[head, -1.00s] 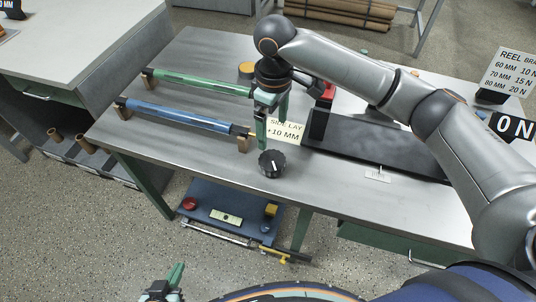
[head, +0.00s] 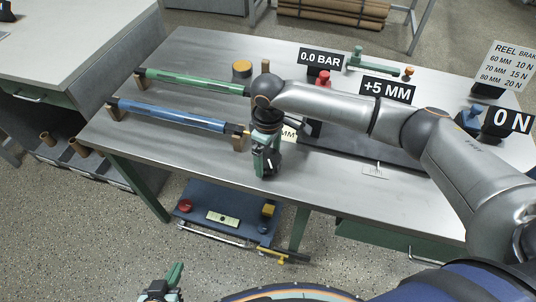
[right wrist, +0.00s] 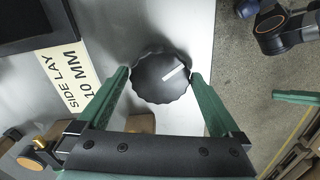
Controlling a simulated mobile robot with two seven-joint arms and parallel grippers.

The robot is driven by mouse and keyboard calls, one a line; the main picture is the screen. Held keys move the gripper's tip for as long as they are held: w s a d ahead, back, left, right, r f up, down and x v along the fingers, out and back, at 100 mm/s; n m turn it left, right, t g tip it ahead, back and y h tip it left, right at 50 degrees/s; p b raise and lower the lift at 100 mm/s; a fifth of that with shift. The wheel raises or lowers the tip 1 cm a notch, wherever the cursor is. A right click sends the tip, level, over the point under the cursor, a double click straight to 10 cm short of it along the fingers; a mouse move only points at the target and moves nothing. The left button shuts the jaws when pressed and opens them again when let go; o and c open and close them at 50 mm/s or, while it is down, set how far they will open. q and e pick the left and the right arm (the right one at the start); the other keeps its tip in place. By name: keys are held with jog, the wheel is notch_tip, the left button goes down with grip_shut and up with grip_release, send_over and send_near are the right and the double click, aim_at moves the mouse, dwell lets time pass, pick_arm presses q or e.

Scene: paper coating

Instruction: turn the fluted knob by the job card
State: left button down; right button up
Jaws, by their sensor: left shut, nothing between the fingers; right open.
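The fluted knob (right wrist: 157,83) is black and round, with a white pointer line aimed to the upper right in the right wrist view. In the head view the knob (head: 273,163) is partly hidden by my right gripper (head: 266,164). My right gripper is open, with its green fingers on either side of the knob in the right wrist view (right wrist: 160,75). I cannot tell whether they touch it. The job card (right wrist: 70,78) reads SIDE LAY and 10 MM; in the head view my arm mostly covers it (head: 290,133). My left gripper (head: 170,281) is shut and empty, low in front of the table.
A display reads +5 MM (head: 388,90), another 0.0 BAR (head: 321,60), another 0 N (head: 508,121). A green roller (head: 195,82) and a blue roller (head: 180,117) lie to the left. A dark slab (head: 350,142) lies behind my right arm. The front table strip is clear.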

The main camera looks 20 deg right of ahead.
jog(key=shift+c, duration=0.2)
jog(key=c, duration=1)
jog(key=shift+r+n+p, duration=0.25)
jog(key=shift+n+p, duration=0.25)
jog(key=shift+p, duration=0.55)
jog(key=shift+c, duration=0.2)
jog(key=n+p, duration=0.2)
jog(key=p, duration=0.1)
jog(key=shift+a+r, duration=0.1)
jog(key=n+p, duration=0.2)
jog(key=n, duration=0.2)
jog(key=shift+p, duration=0.3)
jog(key=shift+f+n+p, duration=0.2)
jog(key=shift+n+p, duration=0.3)
jog(key=shift+n, duration=0.6)
pick_arm(q)
notch_tip(320, 180, up, 8)
jog(key=s+a, duration=0.1)
jog(key=shift+a+p, duration=0.3)
pick_arm(e)
jog(key=shift+n, duration=1)
jog(key=shift+f, duration=0.1)
